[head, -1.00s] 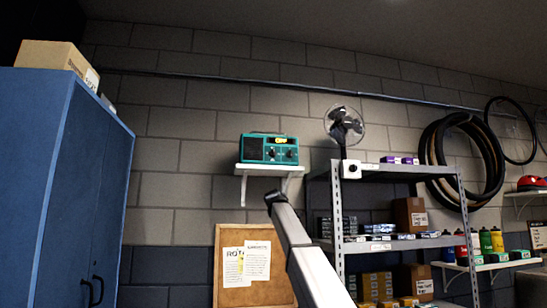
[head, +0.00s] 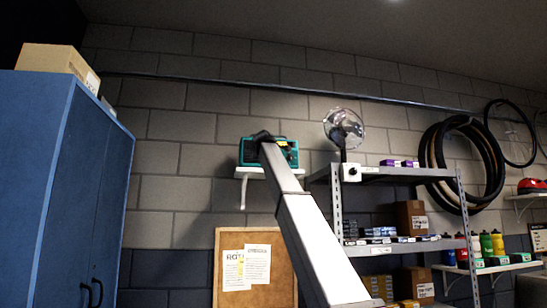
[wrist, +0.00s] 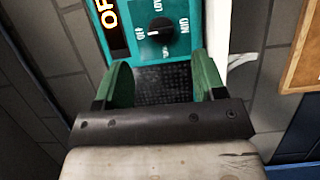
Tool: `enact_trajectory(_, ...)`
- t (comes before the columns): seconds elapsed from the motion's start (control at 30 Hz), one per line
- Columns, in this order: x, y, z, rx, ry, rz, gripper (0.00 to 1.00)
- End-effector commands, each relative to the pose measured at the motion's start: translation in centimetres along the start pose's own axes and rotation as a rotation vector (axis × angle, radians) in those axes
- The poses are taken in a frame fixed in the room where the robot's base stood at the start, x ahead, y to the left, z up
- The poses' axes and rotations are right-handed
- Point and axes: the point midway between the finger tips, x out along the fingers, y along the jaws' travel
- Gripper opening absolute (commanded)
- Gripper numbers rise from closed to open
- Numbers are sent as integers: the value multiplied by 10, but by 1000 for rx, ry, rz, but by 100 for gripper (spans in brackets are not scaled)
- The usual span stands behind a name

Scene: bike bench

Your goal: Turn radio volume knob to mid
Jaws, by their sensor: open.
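The teal radio (head: 247,153) sits on a small white wall shelf (head: 243,171). My arm covers much of its front in the head view. In the wrist view the radio's teal face (wrist: 190,45) carries a round black volume knob (wrist: 160,30) with labels around it, MID on the right and LOW at the top. The knob's pale pointer mark points left, at a label that seems to read OFF. My gripper (wrist: 162,72) is open, its two green fingers apart just below the knob in that view. Nothing is between them but the dark speaker grille (wrist: 170,85).
A lit display (wrist: 112,22) with orange letters lies left of the knob. A metal rack (head: 400,174) with a fan (head: 344,128) stands to the right of the radio. A corkboard (head: 230,292) hangs below, and a blue cabinet (head: 70,170) stands at the left.

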Motion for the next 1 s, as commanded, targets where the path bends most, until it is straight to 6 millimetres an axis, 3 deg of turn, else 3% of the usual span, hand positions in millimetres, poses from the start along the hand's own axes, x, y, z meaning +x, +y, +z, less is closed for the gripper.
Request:
enact_trajectory(0.2,43,1,-2,0,-1,-2,64)
enact_trajectory(0.4,71,1,-1,0,0,-1,64)
enact_trajectory(0.77,78,-1,0,1,0,-1,64)
enact_trajectory(0.93,78,-1,0,1,0,-1,14)
enact_trajectory(1.0,78,-1,0,1,0,-1,14)
